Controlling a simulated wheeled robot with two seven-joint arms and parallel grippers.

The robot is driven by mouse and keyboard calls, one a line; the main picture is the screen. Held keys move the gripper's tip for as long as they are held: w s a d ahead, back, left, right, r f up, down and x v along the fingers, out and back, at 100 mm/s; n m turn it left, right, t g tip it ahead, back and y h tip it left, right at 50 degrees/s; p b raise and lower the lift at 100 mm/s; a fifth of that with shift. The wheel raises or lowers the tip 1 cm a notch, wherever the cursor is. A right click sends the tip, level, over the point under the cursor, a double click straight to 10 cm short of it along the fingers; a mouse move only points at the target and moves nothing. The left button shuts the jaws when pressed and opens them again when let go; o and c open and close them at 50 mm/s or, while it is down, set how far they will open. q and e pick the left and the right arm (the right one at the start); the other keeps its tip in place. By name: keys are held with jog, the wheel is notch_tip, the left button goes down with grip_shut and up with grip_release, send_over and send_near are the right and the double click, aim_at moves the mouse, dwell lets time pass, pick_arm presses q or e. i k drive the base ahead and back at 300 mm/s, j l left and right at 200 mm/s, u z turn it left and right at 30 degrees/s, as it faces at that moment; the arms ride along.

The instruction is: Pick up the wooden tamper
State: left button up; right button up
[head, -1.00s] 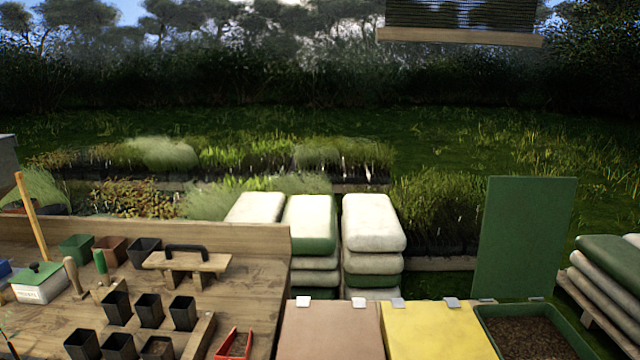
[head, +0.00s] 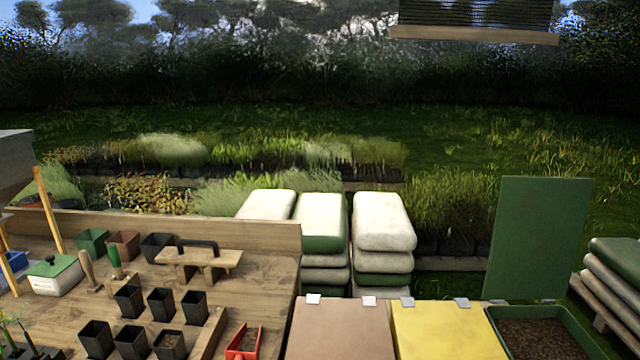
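The wooden tamper (head: 221,259) appears to be the pale wooden plate with a black arched handle (head: 198,243) and wooden blocks under it. It stands upright on the wooden bench (head: 255,274), near the bench's back board. Its top and handle are unobstructed. Neither of my grippers is in the head view.
Black square pots (head: 161,305) stand in front of the tamper. A black pot (head: 157,247), a wooden-handled tool (head: 87,268) and a green-handled tool (head: 115,262) are left of it. A red scoop (head: 244,342) lies at the front right. Stacked bags (head: 383,222) stand behind bins.

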aim_at(83, 255)
jog(key=u, duration=1.35)
